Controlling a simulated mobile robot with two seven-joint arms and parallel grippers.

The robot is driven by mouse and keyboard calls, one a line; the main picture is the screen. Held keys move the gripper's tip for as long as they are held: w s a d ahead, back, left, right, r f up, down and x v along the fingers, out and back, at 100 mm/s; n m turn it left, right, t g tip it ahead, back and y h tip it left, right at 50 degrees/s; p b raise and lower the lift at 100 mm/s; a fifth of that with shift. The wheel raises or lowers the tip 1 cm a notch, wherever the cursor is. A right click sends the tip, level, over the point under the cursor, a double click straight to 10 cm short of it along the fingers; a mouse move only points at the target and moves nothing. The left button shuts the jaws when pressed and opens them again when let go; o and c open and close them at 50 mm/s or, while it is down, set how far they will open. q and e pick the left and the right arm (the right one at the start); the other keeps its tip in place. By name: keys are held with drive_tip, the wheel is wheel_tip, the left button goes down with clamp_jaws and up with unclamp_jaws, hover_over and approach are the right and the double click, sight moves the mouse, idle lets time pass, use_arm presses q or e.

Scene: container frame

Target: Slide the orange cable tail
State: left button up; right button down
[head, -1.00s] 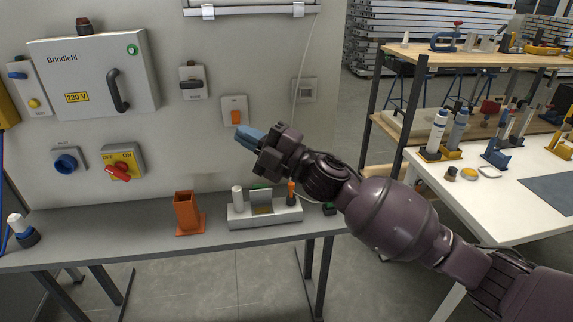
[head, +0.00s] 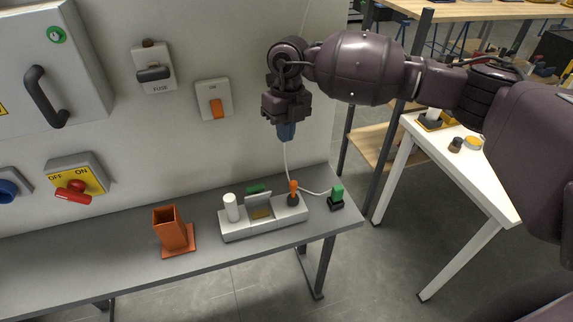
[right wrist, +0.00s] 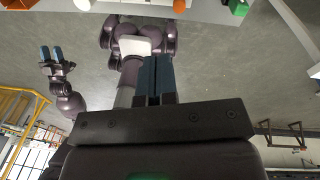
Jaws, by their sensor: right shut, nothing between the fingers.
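The orange piece (head: 293,187) stands upright on a dark base at the right end of a grey holder (head: 240,233) on the bench. A thin white cable (head: 317,192) runs between its area and a green plug (head: 337,192) on a black base. My right gripper (head: 286,136) points down above the orange piece, shut and empty, apart from it. In the right wrist view its blue fingers (right wrist: 155,82) lie together. Orange (right wrist: 180,5) and green (right wrist: 238,6) parts show at that view's top edge. My left gripper (right wrist: 51,54) shows there, open and empty.
The holder also bears a white cylinder (head: 231,207). An orange square tube (head: 170,229) stands to its left on the bench (head: 100,262). A wall panel with switches (head: 213,99) rises behind. A white table (head: 470,175) stands to the right.

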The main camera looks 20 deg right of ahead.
drive_tip(key=s+d+h, duration=0.1)
drive_tip(key=d, duration=0.1)
drive_tip(key=p, duration=0.2)
approach(295, 185)
drive_tip(key=shift+m+g, duration=0.3)
drive_tip(key=shift+m, duration=0.1)
drive_tip(key=f, duration=0.2)
drive_tip(key=s+f, duration=0.1)
drive_tip(key=f, duration=0.2)
drive_tip(key=shift+s+f, duration=0.15)
drive_tip(key=shift+f, duration=0.1)
drive_tip(key=shift+w+f, duration=0.3)
drive_tip(key=shift+f, duration=0.45)
use_arm(q)
drive_tip(key=shift+s+r, duration=0.3)
drive_tip(key=shift+r, duration=0.55)
drive_tip(key=shift+s+f, duration=0.1)
drive_tip(key=shift+s, duration=0.05)
use_arm(e)
drive_tip(key=shift+f, duration=0.1)
